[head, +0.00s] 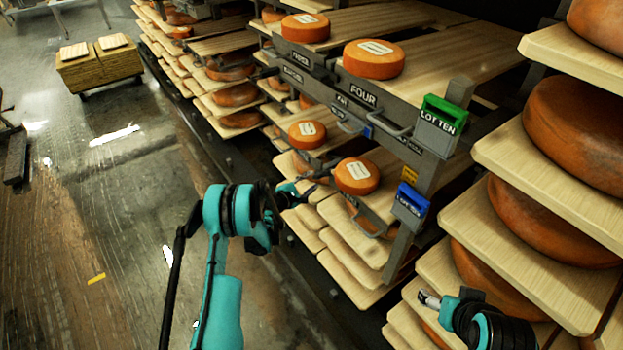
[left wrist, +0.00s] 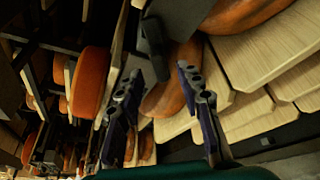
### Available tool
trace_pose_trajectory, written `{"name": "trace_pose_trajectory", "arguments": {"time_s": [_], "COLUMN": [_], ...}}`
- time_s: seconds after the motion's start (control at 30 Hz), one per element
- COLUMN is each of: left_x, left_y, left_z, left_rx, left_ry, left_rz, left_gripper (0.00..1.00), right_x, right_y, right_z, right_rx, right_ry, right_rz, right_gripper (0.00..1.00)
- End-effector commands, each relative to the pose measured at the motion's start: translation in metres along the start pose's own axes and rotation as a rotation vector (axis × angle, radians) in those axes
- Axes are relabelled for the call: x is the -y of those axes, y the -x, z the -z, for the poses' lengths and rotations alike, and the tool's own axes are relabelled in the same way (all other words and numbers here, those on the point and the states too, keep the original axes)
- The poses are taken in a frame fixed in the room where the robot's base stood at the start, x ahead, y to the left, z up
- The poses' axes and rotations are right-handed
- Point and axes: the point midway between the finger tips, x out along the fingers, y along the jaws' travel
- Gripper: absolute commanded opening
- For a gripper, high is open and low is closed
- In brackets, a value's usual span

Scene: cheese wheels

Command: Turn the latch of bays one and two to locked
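A grey rack front carries a FOUR plate (head: 363,95) and a THREE plate (head: 300,57) on the upper row. Grey looped handles show below, one upper handle (head: 395,131) and one lower handle (head: 368,222); which of these are latches of bays one and two I cannot tell. My left gripper (head: 306,189) is by the lower row, left of the lower front cheese (head: 357,176). In the left wrist view its two fingers (left wrist: 160,78) are apart, with a dark grey flat piece (left wrist: 153,42) just beyond them; contact is unclear. My right gripper (head: 430,298) is low at right, its fingers unclear.
Boards with large cheeses (head: 570,130) crowd the right side. A low cart with wooden blocks (head: 98,65) stands far left.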

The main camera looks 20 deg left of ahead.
Motion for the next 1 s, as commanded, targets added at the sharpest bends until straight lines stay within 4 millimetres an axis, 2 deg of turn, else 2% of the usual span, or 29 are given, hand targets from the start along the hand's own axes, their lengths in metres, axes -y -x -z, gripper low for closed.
{"name": "trace_pose_trajectory", "arguments": {"time_s": [0.1,0.23,0.57,0.6,0.73,1.0], "left_x": [0.002,0.001,-0.001,-0.001,-0.001,-0.001], "left_y": [-0.021,-0.035,-0.04,-0.04,-0.04,-0.04], "left_z": [0.001,0.001,0.0,0.0,0.0,0.0], "left_rx": [0.001,0.001,-0.001,0.0,0.0,0.0], "left_ry": [-0.001,0.0,-0.001,-0.001,-0.001,-0.008], "left_rz": [0.0,-0.001,-0.002,-0.002,-0.002,-0.004], "left_gripper": [0.36,0.36,0.36,0.34,0.0,0.0], "right_x": [0.0,0.0,0.0,0.0,0.0,0.0], "right_y": [-0.007,-0.011,-0.011,-0.011,-0.011,-0.011], "right_z": [-0.005,-0.007,-0.007,-0.007,-0.007,-0.007], "right_rx": [0.0,0.0,0.0,0.0,0.0,0.0], "right_ry": [0.0,0.0,0.0,0.0,0.0,0.0], "right_rz": [0.0,0.0,0.0,0.0,0.0,0.0], "right_gripper": [0.71,0.71,0.71,0.71,0.71,0.71]}}
